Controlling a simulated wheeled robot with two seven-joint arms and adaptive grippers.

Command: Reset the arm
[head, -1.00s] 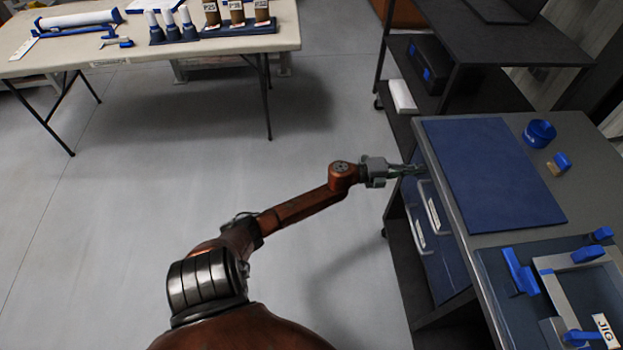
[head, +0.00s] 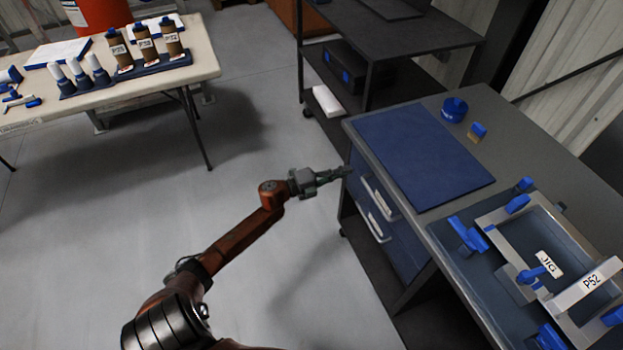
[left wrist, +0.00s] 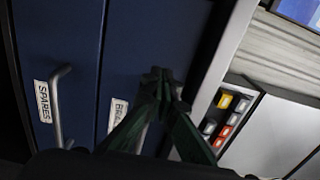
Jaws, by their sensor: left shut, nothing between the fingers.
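My left arm reaches in from the lower left in the head view. Its gripper (head: 335,174) is shut and empty, beside the front of the blue drawers under the workbench. In the left wrist view the closed fingers (left wrist: 161,88) stand in front of a blue drawer front (left wrist: 150,40), partly covering its label and handle. A second drawer, labelled SPARES (left wrist: 43,101), has a metal handle (left wrist: 60,105). Both drawers look shut. I cannot tell whether the fingertips touch the drawer front. My right gripper is not in view.
The workbench holds a blue mat (head: 420,155), a blue round container (head: 454,110) and a jig frame (head: 500,222). A dark shelf cart (head: 420,38) stands behind. A table (head: 205,62) with bottles stands at the upper left. Grey floor (head: 110,225) is open between them.

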